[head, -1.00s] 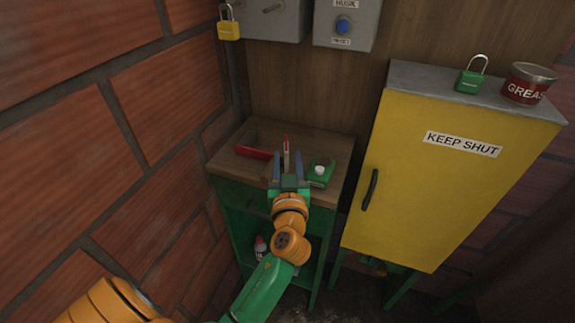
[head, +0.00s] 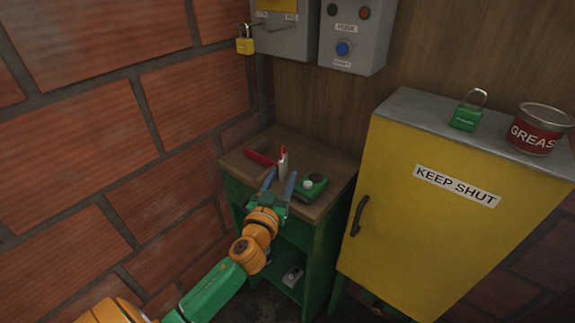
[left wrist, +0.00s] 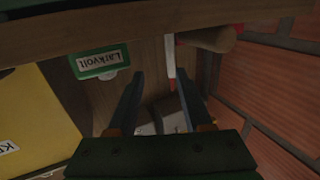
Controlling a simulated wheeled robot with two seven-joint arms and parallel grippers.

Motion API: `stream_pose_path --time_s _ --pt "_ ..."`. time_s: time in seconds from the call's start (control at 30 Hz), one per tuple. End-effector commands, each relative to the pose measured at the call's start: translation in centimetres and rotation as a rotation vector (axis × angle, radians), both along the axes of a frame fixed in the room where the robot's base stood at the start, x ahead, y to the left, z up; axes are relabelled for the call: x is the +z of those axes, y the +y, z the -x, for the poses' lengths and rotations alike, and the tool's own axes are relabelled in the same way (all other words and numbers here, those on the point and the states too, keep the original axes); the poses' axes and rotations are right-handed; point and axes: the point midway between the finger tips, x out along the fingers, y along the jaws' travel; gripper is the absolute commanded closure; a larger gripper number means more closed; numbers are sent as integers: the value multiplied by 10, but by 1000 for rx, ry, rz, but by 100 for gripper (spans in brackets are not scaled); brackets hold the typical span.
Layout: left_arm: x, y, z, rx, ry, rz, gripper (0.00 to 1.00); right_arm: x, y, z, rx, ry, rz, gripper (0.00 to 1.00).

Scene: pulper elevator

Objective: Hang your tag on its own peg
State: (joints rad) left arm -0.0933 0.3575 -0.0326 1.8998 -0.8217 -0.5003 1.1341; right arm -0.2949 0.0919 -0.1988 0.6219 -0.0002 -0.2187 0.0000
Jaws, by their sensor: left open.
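A slim white-and-red piece (head: 282,162), which may be the tag, stands on the small wooden-topped cabinet; it also shows in the left wrist view (left wrist: 170,52). My left gripper (head: 280,178) is open and empty, its fingers pointing toward this piece. In the left wrist view the piece is just beyond the fingertips, nearer the right finger. The tag's writing cannot be read. A grey box (head: 285,42) on the wall has small labels and thin rods (head: 278,26) that may be pegs; a yellow padlock (head: 245,42) hangs at its left. My right gripper is not in view.
A green device (head: 312,186) with a white knob lies right of the gripper. A red item (head: 261,157) lies behind. A yellow cabinet (head: 440,215) stands right, with a green padlock (head: 467,112) and grease tin (head: 537,130) on top. A brick wall is close at left.

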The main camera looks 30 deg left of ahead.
Motion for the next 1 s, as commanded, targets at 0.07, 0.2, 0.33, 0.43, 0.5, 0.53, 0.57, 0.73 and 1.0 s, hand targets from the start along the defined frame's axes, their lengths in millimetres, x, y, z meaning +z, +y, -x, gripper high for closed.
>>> stream_pose_path --time_s 0.07,0.2,0.33,0.43,0.5,0.53,0.57,0.73,1.0 --pt "2 4 -10 -3 -1 -1 50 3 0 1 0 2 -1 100" --pt "3 11 -24 0 0 -2 50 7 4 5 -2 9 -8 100" --pt "3 23 -46 1 -1 -1 50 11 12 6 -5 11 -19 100" --pt "2 26 -59 0 -1 0 50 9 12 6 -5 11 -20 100" --pt "1 27 -62 0 0 1 50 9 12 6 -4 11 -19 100" --pt "1 27 -63 -1 0 1 50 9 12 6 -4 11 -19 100" --pt "1 27 -63 -1 0 1 50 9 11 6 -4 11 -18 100" --pt "1 27 -62 -1 0 1 64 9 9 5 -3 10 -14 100" --pt "1 27 -62 -1 0 0 100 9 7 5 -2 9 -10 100"
